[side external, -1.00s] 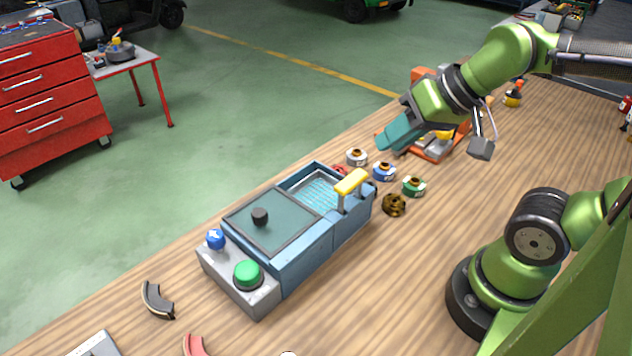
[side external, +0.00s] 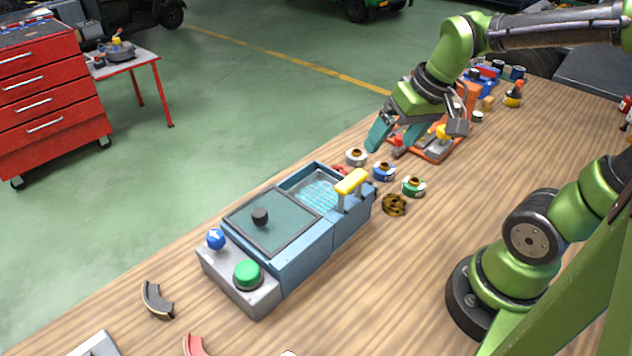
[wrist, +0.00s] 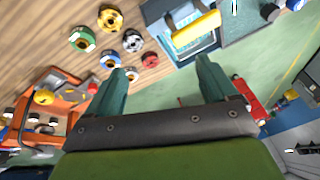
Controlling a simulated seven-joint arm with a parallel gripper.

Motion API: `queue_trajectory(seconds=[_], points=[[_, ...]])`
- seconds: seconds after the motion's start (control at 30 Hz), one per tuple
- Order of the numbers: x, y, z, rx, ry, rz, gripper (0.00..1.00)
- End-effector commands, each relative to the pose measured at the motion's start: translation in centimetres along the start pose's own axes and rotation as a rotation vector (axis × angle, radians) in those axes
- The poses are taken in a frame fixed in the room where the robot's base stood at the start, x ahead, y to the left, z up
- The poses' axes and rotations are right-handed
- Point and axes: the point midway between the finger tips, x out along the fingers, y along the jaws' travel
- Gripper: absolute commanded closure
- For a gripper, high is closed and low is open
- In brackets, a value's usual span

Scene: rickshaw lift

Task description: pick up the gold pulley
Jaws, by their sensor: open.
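The gold pulley (side external: 394,204) lies on the wooden bench, just right of the blue machine's yellow handle and in front of the green pulley (side external: 413,186). In the wrist view the gold pulley (wrist: 110,18) is at the top, beyond my fingertips. My gripper (side external: 388,140) has teal fingers and hangs above the bench, behind the row of pulleys and well away from the gold one. The wrist view shows my gripper (wrist: 162,70) open, with nothing between its fingers.
An orange tray (side external: 435,152) is behind. The bench right of the gold pulley is clear.

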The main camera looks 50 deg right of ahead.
Motion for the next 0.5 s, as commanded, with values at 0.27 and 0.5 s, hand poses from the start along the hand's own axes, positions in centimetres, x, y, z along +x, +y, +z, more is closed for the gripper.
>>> queue_trajectory(seconds=[0.27, 0.5], points=[[3.5, 6.6, -2.6, -0.432, -0.335, 0.098, 0.14], [3.3, 6.9, -2.5, -0.631, -0.385, 0.073, 0.14]])
